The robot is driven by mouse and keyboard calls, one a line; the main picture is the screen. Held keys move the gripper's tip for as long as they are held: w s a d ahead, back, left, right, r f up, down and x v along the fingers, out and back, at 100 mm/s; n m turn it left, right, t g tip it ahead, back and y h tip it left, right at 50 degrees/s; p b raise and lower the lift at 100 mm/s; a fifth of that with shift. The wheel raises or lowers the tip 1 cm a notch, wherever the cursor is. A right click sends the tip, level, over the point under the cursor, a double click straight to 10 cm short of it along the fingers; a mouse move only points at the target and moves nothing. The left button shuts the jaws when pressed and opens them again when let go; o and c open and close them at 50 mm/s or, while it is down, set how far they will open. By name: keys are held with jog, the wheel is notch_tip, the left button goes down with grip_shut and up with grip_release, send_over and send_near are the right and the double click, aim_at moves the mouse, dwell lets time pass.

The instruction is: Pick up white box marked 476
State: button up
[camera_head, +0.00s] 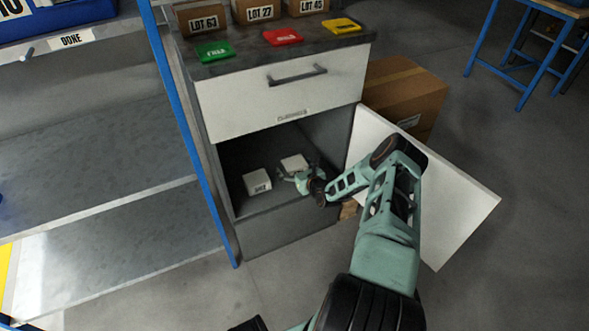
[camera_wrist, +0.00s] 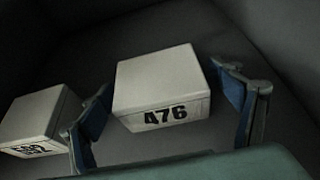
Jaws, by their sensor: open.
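The white box marked 476 (camera_wrist: 155,82) sits on the cabinet's inner floor in the wrist view, its number facing my gripper. It also shows in the head view (camera_head: 294,162), partly behind my gripper. My gripper (camera_wrist: 168,108) is open, with one blue-padded finger on each side of the box. In the head view my gripper (camera_head: 298,177) reaches into the open lower compartment.
The compartment's dark walls surround the boxes. The white cabinet door (camera_head: 455,205) stands open to the right, beside my arm. A closed drawer (camera_head: 285,95) is above. A blue-posted shelf (camera_head: 110,150) stands left, and a cardboard box (camera_head: 405,90) is behind the door.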

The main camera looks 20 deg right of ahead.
jog(key=shift+c, duration=0.3)
jog(key=shift+r, duration=0.1)
jog(key=c, duration=1.5)
